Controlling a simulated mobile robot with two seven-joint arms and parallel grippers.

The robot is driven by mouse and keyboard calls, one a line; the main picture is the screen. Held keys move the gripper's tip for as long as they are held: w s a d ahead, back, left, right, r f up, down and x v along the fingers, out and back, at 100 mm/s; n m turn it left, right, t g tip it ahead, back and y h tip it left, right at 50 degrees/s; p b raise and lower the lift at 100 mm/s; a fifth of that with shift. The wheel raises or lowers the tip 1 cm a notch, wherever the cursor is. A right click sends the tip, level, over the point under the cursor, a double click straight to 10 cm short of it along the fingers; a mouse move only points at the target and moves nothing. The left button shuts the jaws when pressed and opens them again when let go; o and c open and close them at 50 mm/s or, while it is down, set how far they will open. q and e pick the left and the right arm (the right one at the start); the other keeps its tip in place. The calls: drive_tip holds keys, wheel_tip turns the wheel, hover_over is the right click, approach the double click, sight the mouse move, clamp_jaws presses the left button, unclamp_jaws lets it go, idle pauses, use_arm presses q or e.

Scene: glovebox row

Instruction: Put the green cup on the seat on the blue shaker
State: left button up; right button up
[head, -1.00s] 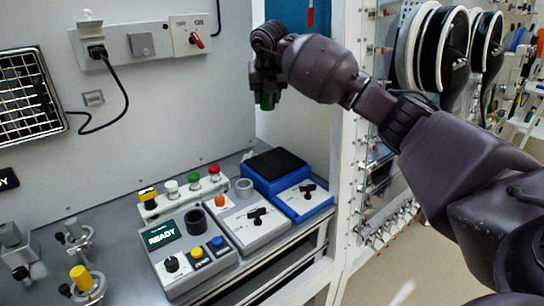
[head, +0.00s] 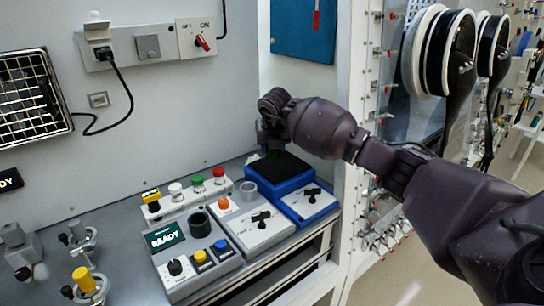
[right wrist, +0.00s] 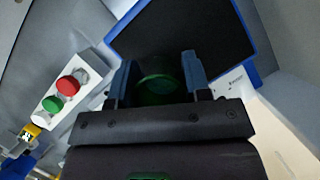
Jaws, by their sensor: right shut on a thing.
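The blue shaker (head: 318,204) stands at the back right of the bench, with a black pad (head: 290,166) on its raised rear part and a dark knob on its front. My right gripper (head: 270,148) is over the left part of that pad, pointing down. It is shut on the green cup (right wrist: 158,82), which sits between the two fingers in the right wrist view. In the head view the cup is mostly hidden and dark. I cannot tell whether its bottom touches the pad. The pad fills the upper middle of the right wrist view (right wrist: 205,30). My left gripper is not in view.
A grey shaker (head: 258,229) with a grey ring stands left of the blue one. Further left are a control box reading READY (head: 190,262) and a strip of coloured buttons (head: 172,208). A white post (head: 355,130) rises close on the right.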

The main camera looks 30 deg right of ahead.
sight(272, 156)
drive_tip(key=shift+f, duration=1.6)
drive_tip(key=shift+f, duration=0.1)
drive_tip(key=o, duration=0.9)
